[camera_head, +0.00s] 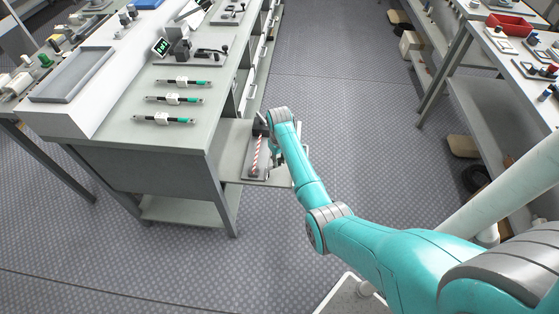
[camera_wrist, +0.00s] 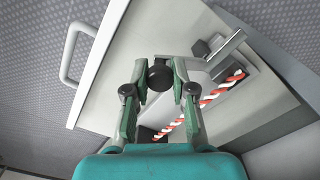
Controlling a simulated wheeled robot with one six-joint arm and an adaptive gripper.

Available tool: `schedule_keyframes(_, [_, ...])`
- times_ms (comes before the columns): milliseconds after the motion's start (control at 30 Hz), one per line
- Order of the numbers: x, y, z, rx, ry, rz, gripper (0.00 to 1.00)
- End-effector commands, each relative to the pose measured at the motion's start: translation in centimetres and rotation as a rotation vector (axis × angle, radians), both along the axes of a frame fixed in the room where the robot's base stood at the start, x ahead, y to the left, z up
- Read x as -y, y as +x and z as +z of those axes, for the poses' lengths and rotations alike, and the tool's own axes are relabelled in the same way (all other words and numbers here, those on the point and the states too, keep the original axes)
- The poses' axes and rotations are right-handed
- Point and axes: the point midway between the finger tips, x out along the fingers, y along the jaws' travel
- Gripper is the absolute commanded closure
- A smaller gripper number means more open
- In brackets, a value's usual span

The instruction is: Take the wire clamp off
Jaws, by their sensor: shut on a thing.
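The wire clamp appears to be the grey fixture with a black block and metal bar (camera_wrist: 222,50) in the wrist view. A red-and-white twisted wire (camera_wrist: 205,100) runs beside it, and the wire also shows in the head view (camera_head: 258,155). My gripper (camera_wrist: 160,78) is shut on a round black knob (camera_wrist: 160,72), with one finger on each side of it. The knob seems to belong to the clamp, but its join is hidden. In the head view my arm hides most of the gripper and part of the fixture.
The fixture sits in a pulled-out drawer (camera_head: 230,166) at the side of the left workbench (camera_head: 115,140). Three fuses (camera_head: 178,99) lie on the bench top. The drawer's front with a white handle (camera_wrist: 70,55) is close to my gripper. The aisle floor (camera_head: 340,90) is clear.

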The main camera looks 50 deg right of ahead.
Motion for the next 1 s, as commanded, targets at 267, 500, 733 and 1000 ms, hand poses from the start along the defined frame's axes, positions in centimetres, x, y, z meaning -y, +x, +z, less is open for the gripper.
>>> schedule_keyframes(267, [0.0, 0.1, 0.0, 0.003, -0.002, 0.004, 1.0])
schedule_keyframes(500, [0.0, 0.1, 0.0, 0.002, -0.001, 0.003, 0.49])
schedule_keyframes(733, [0.0, 0.1, 0.0, 0.001, 0.0, 0.002, 0.49])
schedule_keyframes(1000, [0.1, 0.1, 2.2, 0.003, -0.002, 0.002, 0.49])
